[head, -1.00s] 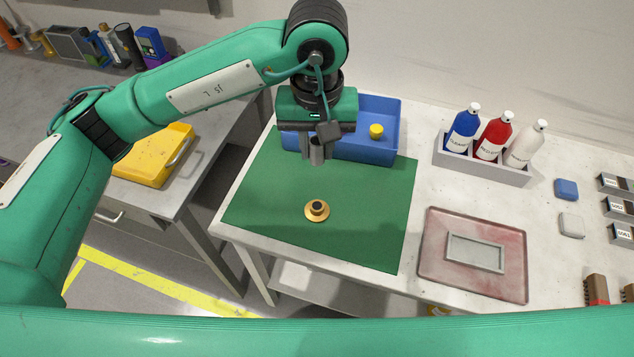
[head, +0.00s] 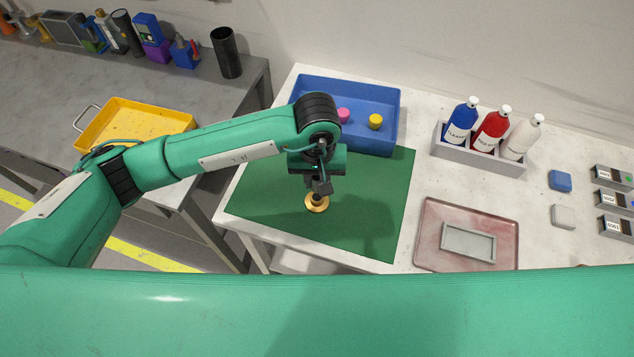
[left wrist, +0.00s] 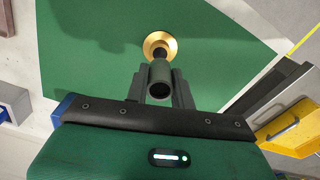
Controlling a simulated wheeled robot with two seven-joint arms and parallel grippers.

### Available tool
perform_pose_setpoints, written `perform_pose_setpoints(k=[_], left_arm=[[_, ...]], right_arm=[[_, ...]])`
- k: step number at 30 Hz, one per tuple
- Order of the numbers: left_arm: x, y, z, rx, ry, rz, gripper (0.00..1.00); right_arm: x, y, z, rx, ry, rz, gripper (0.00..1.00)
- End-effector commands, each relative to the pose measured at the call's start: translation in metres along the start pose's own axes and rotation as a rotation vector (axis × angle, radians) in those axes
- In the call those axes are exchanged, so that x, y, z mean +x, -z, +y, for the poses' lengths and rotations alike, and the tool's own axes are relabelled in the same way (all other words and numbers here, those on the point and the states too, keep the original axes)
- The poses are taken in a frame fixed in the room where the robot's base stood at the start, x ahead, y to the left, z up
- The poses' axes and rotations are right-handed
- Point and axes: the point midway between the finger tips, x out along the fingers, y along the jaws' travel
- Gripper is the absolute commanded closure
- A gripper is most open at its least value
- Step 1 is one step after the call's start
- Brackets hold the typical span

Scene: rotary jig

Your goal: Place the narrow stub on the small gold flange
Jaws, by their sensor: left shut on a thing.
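The small gold flange (head: 317,206) lies on the green mat (head: 370,215) with a short dark centre post; it also shows in the left wrist view (left wrist: 149,42). My left gripper (head: 320,189) is above it, pointing down. In the left wrist view my left gripper (left wrist: 160,76) is shut on the narrow stub (left wrist: 160,72), a grey hollow tube. The stub is in line with the flange in that view. The fingers mostly hide the stub in the head view, and I cannot tell whether it touches the flange. My right gripper is not in view.
A blue bin (head: 303,91) with a pink and a yellow piece stands behind the mat. A bottle rack (head: 483,159) and a reddish tray (head: 430,243) are to the right. A yellow tray (head: 128,123) is on the left table. The mat around the flange is clear.

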Motion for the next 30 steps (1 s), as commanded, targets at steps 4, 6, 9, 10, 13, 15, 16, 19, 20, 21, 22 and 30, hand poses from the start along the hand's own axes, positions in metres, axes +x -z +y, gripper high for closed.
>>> perform_pose_setpoints(k=[4, 6, 9, 10, 13, 15, 16, 19, 20, 21, 22, 30], left_arm=[[0.009, -0.001, 0.000, -0.001, 0.002, -0.003, 0.98], [0.017, -0.001, 0.000, -0.002, 0.001, -0.004, 0.98], [0.032, -0.001, 0.000, -0.002, 0.002, -0.005, 0.98], [0.036, -0.001, 0.000, -0.002, 0.001, -0.004, 0.98], [0.041, 0.000, 0.000, 0.000, 0.001, 0.000, 0.98], [0.041, 0.000, 0.000, 0.001, 0.001, 0.001, 0.98], [0.041, 0.000, 0.000, 0.001, 0.001, 0.000, 0.98], [0.042, 0.000, 0.000, 0.000, 0.001, 0.000, 0.98], [0.043, 0.000, 0.000, 0.000, 0.001, 0.001, 0.98], [0.044, 0.000, 0.000, 0.000, 0.001, 0.001, 0.98], [0.045, 0.000, 0.000, 0.000, 0.001, 0.001, 0.98], [0.043, 0.000, 0.000, 0.000, 0.001, 0.000, 0.54]], right_arm=[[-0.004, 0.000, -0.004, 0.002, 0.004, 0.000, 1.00], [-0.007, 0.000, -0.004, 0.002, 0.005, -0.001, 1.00], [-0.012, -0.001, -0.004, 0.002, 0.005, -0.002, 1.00], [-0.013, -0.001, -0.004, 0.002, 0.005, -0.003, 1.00], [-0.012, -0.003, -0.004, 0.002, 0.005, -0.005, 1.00], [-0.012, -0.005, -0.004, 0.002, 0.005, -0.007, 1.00], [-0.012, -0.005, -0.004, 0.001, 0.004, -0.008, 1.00], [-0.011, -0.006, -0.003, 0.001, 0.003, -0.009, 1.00], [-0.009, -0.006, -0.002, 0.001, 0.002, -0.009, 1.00], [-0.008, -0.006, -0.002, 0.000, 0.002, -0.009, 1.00], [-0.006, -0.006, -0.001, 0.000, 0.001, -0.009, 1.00], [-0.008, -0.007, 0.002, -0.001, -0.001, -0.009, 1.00]])
